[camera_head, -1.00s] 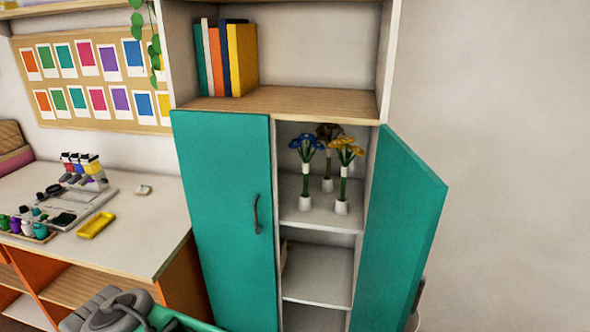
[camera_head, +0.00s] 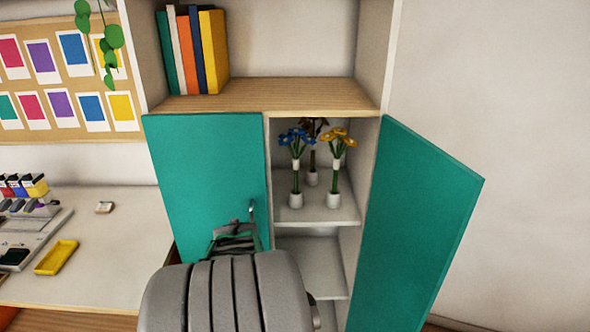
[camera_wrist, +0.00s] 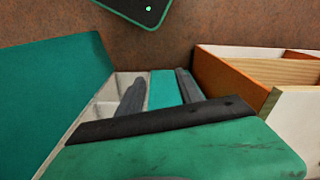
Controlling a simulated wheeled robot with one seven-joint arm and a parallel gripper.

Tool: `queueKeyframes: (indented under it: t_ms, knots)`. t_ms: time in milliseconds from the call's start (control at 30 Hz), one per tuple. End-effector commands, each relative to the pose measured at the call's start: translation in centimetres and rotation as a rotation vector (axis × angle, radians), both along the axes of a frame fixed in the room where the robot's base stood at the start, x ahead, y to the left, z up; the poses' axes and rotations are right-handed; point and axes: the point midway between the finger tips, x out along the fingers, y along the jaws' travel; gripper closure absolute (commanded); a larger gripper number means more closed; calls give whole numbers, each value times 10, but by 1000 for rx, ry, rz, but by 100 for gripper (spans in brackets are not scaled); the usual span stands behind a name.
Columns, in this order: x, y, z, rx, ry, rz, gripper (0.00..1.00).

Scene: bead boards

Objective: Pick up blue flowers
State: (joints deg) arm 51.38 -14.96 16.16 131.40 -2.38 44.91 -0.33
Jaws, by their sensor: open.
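The blue flowers (camera_head: 296,140) stand upright in a small white holder on the upper shelf inside the cabinet, on the left side of the opening. Yellow flowers (camera_head: 338,140) stand to their right, and brown flowers (camera_head: 312,128) stand behind, partly hidden. My gripper shows in the wrist view (camera_wrist: 158,92) with its two dark fingers apart and nothing between them. In the head view my arm is in front of the closed left door, lower than the flowers and to their left. The fingertips are not clear there. The flowers are not in the wrist view.
The teal left door (camera_head: 205,175) is shut; the right door (camera_head: 415,225) stands open toward me. The cabinet shelf (camera_head: 330,212) bounds the opening below. Books (camera_head: 205,50) stand on the open shelf above. A desk (camera_head: 105,240) with a yellow tray (camera_head: 56,257) is at left.

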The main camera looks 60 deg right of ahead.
Motion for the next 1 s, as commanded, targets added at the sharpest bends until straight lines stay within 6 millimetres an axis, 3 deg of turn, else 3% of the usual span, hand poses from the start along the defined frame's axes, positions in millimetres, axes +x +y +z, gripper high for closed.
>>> queueKeyframes:
  t_ms: [100,200,367,400,500,600,667,800,1000]
  knots:
    - [32,-86,0,-186,-180,-69,57]
    - [44,-163,10,-365,-323,-132,57]
    - [31,-280,43,-678,-516,-245,57]
    - [31,-301,62,-769,-569,-253,57]
    - [44,-329,121,-994,-692,-226,57]
    - [46,-345,168,-1169,-779,-216,57]
    - [45,-348,186,-1236,-811,-214,57]
    - [48,-360,202,-1288,-835,-211,57]
    - [58,-385,204,-1284,-835,-212,57]
